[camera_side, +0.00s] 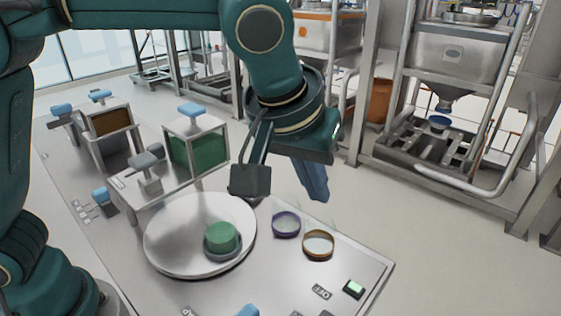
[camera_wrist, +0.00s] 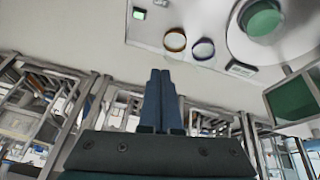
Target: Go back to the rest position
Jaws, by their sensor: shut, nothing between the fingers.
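My gripper (camera_side: 314,188) hangs in the air to the right of the round plate and beyond the rings, with its blue fingers together and nothing between them. In the wrist view my gripper (camera_wrist: 160,74) shows both blue fingers side by side, closed. A green cylinder (camera_side: 222,237) sits in a ring on the round plate (camera_side: 170,215); it also shows at the top right of the wrist view (camera_wrist: 264,18). My gripper is apart from the table and everything on it.
A purple ring (camera_side: 286,225) and an orange-brown ring (camera_side: 318,245) lie on the metal table (camera_side: 365,262) near a green-lit button (camera_side: 353,288). Bins with green (camera_side: 200,152) and brown (camera_side: 110,121) panels stand behind the plate. A metal frame with a hopper (camera_side: 455,60) stands right.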

